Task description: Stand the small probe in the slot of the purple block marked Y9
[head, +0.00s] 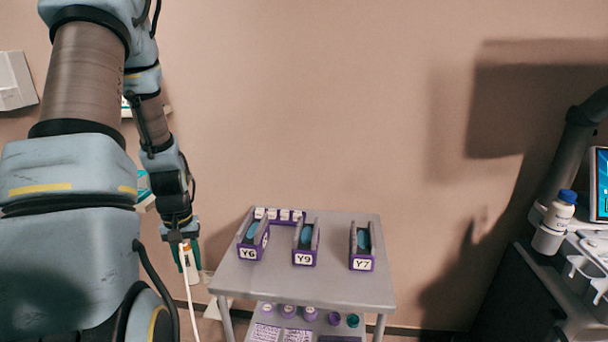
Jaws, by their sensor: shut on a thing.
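The purple block marked Y9 (304,259) stands on the grey table in the head view, between the blocks marked Y6 (248,253) and Y7 (362,264). Each block has grey upright sides and a blue surface between them. My gripper (184,241) is left of the table, pointing down, shut on the small probe (186,249), which shows white and orange. A white cable hangs below it. The probe is well apart from the Y9 block. Its tip is too small to make out.
The grey table (333,290) has bare room in front of the blocks; a purple rack (279,214) sits at its back edge. Its lower shelf holds several purple and green round containers. At right stands a dark cart (505,300) with a blue-capped bottle (560,212).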

